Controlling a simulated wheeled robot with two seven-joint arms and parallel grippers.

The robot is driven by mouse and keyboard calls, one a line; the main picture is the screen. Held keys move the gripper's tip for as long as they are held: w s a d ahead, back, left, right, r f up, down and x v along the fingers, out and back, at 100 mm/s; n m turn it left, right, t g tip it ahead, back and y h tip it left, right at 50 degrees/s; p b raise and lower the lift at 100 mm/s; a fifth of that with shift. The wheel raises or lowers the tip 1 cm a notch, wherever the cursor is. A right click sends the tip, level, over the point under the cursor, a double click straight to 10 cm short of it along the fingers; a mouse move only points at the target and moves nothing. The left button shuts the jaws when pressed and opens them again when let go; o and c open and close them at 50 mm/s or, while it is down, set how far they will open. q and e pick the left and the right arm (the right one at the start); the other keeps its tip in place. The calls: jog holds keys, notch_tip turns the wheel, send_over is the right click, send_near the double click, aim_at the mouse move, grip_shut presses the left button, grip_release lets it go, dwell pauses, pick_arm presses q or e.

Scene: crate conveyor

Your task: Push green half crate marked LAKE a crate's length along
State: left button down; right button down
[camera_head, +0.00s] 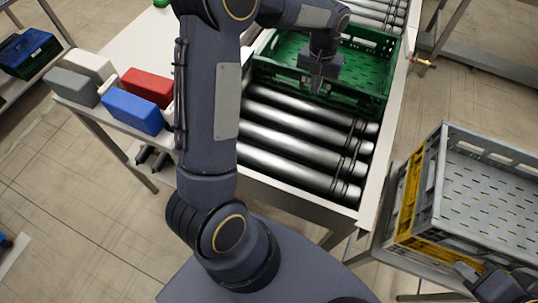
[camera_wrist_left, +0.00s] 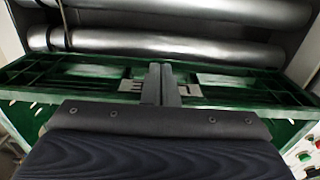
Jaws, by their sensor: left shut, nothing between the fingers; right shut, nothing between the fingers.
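The green crate (camera_head: 368,97) sits on the conveyor rollers at the top centre of the head view. My left gripper (camera_head: 317,86) is shut and empty, pointing down at the crate's near wall. In the left wrist view, its closed fingers (camera_wrist_left: 161,84) lie across the crate's green wall (camera_wrist_left: 78,69). They cover the middle of a pale marking, so only end letters show. Whether they touch the wall, I cannot tell. My right gripper (camera_head: 493,284) is shut at the bottom right corner of the head view, partly cut off, away from the green crate.
Bare rollers (camera_head: 300,150) lie on the near side of the crate; more rollers (camera_head: 375,15) run behind it. A grey crate (camera_head: 490,195) and a yellow one (camera_head: 408,190) stand at the right. Red, blue and grey boxes (camera_head: 133,110) stand at the left.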

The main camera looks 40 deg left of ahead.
pick_arm(q)
jog(key=w+p, duration=0.1)
jog(key=w, duration=0.3)
jog(key=w+a+p, duration=0.1)
jog(key=w+p, duration=0.1)
jog(key=w, duration=0.2)
jog(key=w+a+p, duration=0.1)
jog(key=w, duration=0.2)
jog(key=shift+w+a+r+p, duration=0.1)
jog(key=shift+w+a+p, duration=0.15)
jog(key=shift+w+p, duration=0.15)
jog(key=shift+w+a, duration=0.1)
jog(key=shift+w, duration=0.2)
